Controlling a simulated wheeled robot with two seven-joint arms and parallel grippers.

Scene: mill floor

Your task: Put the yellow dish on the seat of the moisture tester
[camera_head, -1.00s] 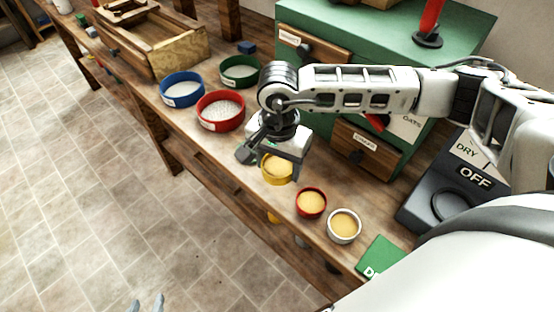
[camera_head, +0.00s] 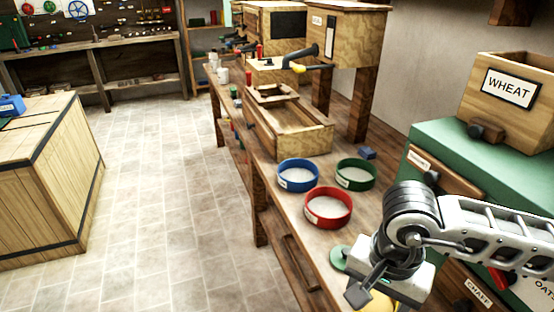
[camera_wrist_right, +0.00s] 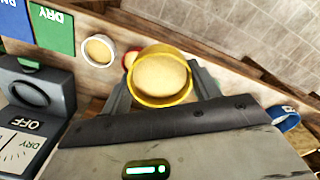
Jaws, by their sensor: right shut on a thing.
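My right gripper (camera_head: 372,290) is shut on the yellow dish (camera_wrist_right: 160,101). The dish is filled with pale yellow grain and sits level between the two fingers in the right wrist view. In the head view only a bit of the yellow dish (camera_head: 380,304) shows below the gripper, at the bottom edge. I cannot tell whether it is clear of the bench. The moisture tester (camera_wrist_right: 60,92), dark grey with OFF and DRY labels, is at the left of the right wrist view, with its round seat (camera_wrist_right: 30,94) empty. It is outside the head view. My left gripper is not in view.
A white dish (camera_wrist_right: 97,50) and a partly hidden red dish (camera_wrist_right: 129,57) stand beside the yellow one. Blue (camera_head: 298,175), red (camera_head: 327,208) and green (camera_head: 356,174) sieves stand farther along the bench. A green card (camera_wrist_right: 50,30) lies near the tester.

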